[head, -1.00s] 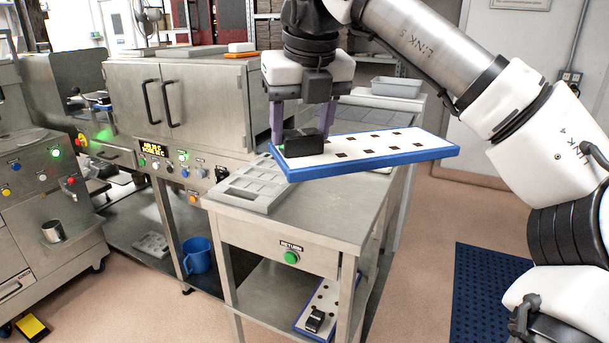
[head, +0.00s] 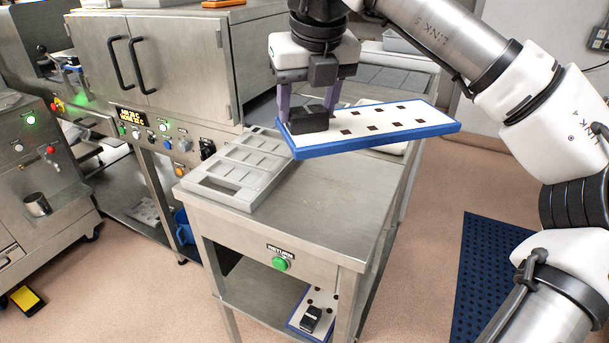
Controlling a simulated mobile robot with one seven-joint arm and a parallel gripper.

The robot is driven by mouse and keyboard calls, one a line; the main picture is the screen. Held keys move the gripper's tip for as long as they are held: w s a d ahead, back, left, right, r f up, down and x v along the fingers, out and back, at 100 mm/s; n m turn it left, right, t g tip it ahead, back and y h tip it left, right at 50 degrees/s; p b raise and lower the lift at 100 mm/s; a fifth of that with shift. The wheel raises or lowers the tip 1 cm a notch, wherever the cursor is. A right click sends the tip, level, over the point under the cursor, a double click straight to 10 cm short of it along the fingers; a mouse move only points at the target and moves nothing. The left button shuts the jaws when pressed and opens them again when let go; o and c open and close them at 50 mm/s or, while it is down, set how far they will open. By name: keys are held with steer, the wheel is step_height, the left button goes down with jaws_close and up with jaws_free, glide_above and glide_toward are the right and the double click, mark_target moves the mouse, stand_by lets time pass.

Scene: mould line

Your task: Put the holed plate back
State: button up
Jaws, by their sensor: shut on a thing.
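The holed plate (head: 385,123) is a white board with a blue rim, dark holes and a black block handle (head: 308,119) at its left end. My gripper (head: 309,108) is shut on that black handle. It holds the plate in the air above the steel table, roughly level. A second, similar white and blue plate (head: 322,300) with a black handle lies on the table's lower shelf, partly hidden by the table leg.
The steel table (head: 335,205) carries a grey compartment tray (head: 245,168) at its left; the top beside it is mostly bare. A green button (head: 281,264) marks its front. A steel oven cabinet (head: 165,65) stands behind left. A blue mat (head: 490,270) lies right.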

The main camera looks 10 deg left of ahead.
steer(key=p, duration=0.2)
glide_above(307, 209)
step_height(307, 209, down, 14)
steer(key=shift+f, duration=0.4)
steer(key=shift+f, duration=0.2)
steer(key=o, duration=1.7)
steer(key=shift+r, duration=0.1)
steer(key=shift+c, duration=0.2)
steer(key=shift+r, duration=0.1)
